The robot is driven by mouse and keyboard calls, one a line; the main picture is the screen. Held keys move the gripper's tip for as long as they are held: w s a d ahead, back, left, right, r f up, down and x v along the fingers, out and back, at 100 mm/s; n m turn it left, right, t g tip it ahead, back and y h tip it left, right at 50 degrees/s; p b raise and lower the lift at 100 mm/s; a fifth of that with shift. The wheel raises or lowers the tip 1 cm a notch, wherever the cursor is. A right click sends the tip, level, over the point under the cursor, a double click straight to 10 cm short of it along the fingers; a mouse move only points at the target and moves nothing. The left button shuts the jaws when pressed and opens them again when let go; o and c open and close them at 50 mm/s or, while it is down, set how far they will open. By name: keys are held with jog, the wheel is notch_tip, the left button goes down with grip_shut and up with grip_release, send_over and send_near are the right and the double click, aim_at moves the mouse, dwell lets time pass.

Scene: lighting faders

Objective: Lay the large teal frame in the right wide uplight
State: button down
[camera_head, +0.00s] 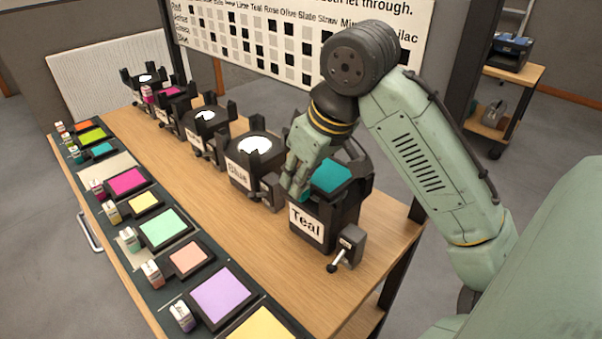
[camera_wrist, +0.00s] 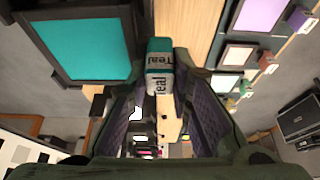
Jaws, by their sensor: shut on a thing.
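The large teal frame (camera_head: 333,175) is a teal sheet in a dark border. It lies at the top of the right wide uplight (camera_head: 318,228), between its dark corner posts; I cannot tell whether it is fully down. The uplight's front card reads "Teal". My gripper (camera_head: 300,190) is at the frame's left side, shut on its small handle block marked "Teal". In the wrist view the handle (camera_wrist: 159,66) sits between the fingertips of my gripper (camera_wrist: 162,85), and the teal sheet (camera_wrist: 85,48) fills the upper left. The fingers partly hide the handle in the head view.
A second wide uplight (camera_head: 254,165) marked "Blue" glows white just left. Smaller uplights stand farther back. A fader box (camera_head: 345,245) with a lever is at the right uplight's front. Coloured frames, including a lilac one (camera_head: 221,295), line the dark strip. The wooden middle is clear.

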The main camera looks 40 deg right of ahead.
jog(key=shift+s, duration=0.1)
jog(key=shift+f+b, duration=0.65)
jog(key=shift+f, duration=0.65)
jog(key=c, duration=1.4)
grip_release()
jog(key=shift+o, duration=0.2)
jog(key=w+r+p+v, duration=0.1)
jog(key=p+v, duration=0.6)
jog(key=v, duration=1.1)
jog(key=shift+w+r+p, duration=0.25)
jog(key=shift+w+p, duration=0.15)
jog(key=shift+w, duration=0.3)
jog(key=shift+a, duration=0.1)
